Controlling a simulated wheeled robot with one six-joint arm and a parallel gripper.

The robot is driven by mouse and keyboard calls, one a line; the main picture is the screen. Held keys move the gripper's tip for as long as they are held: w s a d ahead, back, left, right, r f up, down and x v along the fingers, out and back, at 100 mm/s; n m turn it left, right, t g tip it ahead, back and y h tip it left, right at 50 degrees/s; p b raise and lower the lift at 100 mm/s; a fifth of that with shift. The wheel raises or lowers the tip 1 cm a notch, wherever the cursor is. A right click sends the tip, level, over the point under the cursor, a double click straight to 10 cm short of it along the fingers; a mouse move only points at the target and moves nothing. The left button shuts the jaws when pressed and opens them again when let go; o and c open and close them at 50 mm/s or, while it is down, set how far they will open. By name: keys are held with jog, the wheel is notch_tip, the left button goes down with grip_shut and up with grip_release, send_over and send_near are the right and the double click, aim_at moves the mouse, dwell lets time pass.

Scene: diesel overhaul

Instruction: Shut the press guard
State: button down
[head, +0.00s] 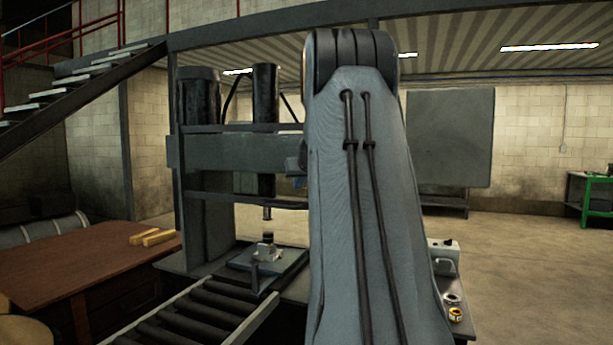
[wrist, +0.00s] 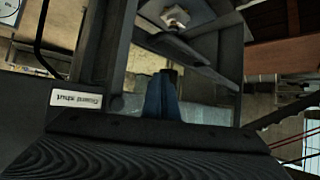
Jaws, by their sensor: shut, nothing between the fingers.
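The press (head: 230,150) stands left of my arm in the head view, with its ram above a pale metal part (head: 268,251) on the bed (head: 285,272). A flat grey panel (head: 450,137) shows right of my arm; I cannot tell whether it is the press guard, as my arm hides what joins it. In the wrist view my gripper (wrist: 168,74) is shut and empty, with blue fingers. Beside it is a white label (wrist: 77,100) reading "Guard shut", upside down. The pale part also shows in the wrist view (wrist: 175,17), beyond the fingertips. I cannot tell whether the fingers touch anything.
A roller conveyor (head: 205,312) runs to the press bed. A brown wooden desk (head: 80,262) with yellow blocks (head: 152,238) stands at left. A grey box (head: 443,250) and small cans (head: 454,306) sit right of my arm.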

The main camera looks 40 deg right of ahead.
aim_at(298, 198)
jog(key=p+x, duration=0.1)
jog(key=x, duration=0.2)
jog(key=shift+w+d+f, duration=0.1)
jog(key=shift+w+f, duration=0.1)
jog(key=shift+f, duration=0.15)
jog(key=shift+s+a+f, duration=0.1)
jog(key=shift+s+f, duration=0.1)
jog(key=shift+f, duration=0.3)
jog(key=shift+s+a+f, duration=0.1)
jog(key=shift+s+f, duration=0.1)
jog(key=shift+f, duration=0.3)
jog(key=shift+s+f, duration=0.2)
jog(key=shift+f, duration=0.5)
